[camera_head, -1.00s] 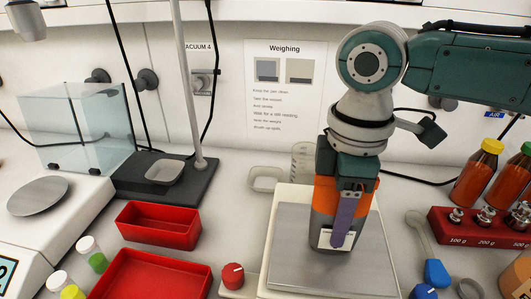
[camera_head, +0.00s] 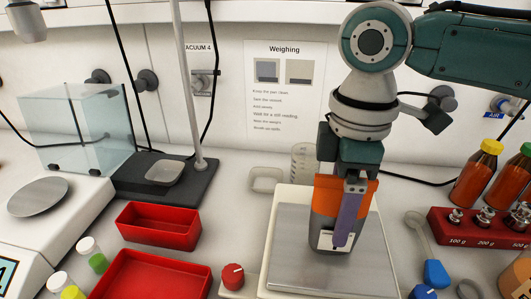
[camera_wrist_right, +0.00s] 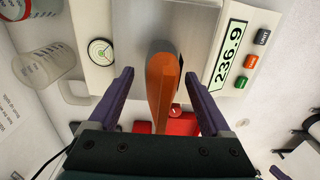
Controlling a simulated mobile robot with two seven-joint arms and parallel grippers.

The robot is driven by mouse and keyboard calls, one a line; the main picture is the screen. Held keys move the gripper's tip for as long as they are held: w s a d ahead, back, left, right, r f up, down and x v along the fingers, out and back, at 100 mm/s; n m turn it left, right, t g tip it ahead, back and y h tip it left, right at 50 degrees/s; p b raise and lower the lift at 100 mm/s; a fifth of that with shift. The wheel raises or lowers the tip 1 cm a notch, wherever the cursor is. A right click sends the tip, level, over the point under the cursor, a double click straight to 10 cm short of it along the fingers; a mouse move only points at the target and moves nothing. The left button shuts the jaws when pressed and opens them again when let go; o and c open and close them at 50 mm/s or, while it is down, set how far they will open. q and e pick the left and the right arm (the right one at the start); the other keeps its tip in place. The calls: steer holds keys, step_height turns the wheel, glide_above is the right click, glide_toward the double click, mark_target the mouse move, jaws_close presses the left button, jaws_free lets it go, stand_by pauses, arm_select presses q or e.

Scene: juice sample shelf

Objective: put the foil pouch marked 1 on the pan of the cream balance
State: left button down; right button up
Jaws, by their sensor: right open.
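The foil pouch (camera_head: 325,194), orange above and grey below with a white label low on its front, stands upright on the square metal pan (camera_head: 288,262) of the cream balance (camera_head: 263,255). I cannot read the number on its label. My right gripper (camera_head: 346,240) is open, its purple fingers around the pouch. In the right wrist view the orange pouch (camera_wrist_right: 160,88) sits between the spread fingers (camera_wrist_right: 160,80), with gaps at both sides. The balance display (camera_wrist_right: 230,55) there reads 236.9.
Two red trays (camera_head: 160,225) lie left of the balance. Another balance with a round pan (camera_head: 38,196) and glass box is at far left. A beaker (camera_head: 303,160) is behind the cream balance.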

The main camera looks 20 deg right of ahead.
step_height(320, 180, up, 10)
steer(key=shift+r, duration=0.1)
